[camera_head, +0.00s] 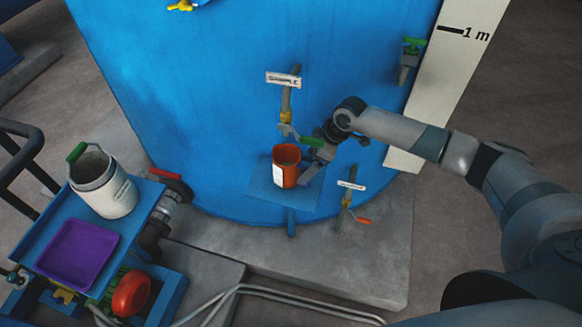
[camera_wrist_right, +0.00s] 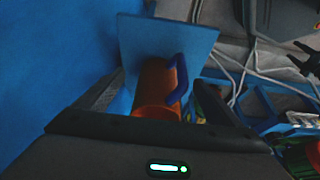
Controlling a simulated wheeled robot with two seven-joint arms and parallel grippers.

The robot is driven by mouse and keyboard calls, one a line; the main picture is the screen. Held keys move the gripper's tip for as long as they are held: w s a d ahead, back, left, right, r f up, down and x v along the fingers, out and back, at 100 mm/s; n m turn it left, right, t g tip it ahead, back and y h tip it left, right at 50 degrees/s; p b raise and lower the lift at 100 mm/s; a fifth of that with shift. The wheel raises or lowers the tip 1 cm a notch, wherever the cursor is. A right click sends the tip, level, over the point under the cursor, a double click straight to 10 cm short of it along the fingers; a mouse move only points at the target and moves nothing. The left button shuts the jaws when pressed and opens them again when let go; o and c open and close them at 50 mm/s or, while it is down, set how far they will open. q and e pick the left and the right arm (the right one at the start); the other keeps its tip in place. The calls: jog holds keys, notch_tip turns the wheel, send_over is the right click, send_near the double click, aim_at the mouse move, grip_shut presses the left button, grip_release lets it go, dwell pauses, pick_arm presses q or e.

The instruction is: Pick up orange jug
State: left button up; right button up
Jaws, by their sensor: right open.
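The orange jug (camera_head: 287,160) stands upright on a small blue shelf (camera_head: 262,190) fixed to the blue tank, with a white label on its front. My right gripper (camera_head: 306,176) is at the jug's right side, open. In the right wrist view, the orange jug (camera_wrist_right: 154,90) with its dark blue handle (camera_wrist_right: 179,78) lies between the two open fingers of the right gripper (camera_wrist_right: 152,100). I cannot tell whether a finger touches the jug. My left gripper is not seen.
A sample tap (camera_head: 287,115) with a green lever hangs just above the jug. A lower tap (camera_head: 347,195) is to the right of the shelf. A white bucket (camera_head: 103,185) and a purple tray (camera_head: 77,252) sit on a blue cart at the left.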

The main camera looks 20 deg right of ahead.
aim_at(290, 164)
jog(key=shift+w+a, duration=0.3)
jog(key=shift+a, duration=0.2)
jog(key=a, duration=0.1)
jog(key=w+a+f+p, duration=0.1)
jog(key=w+a+p, duration=0.1)
jog(key=shift+w+a+f, duration=0.15)
jog(key=shift+a+f, duration=0.15)
jog(key=shift+a, duration=0.1)
jog(key=shift+w+a+f, duration=0.1)
jog(key=shift+w+f, duration=0.05)
jog(key=shift+f, duration=0.45)
jog(key=shift+c, duration=0.3)
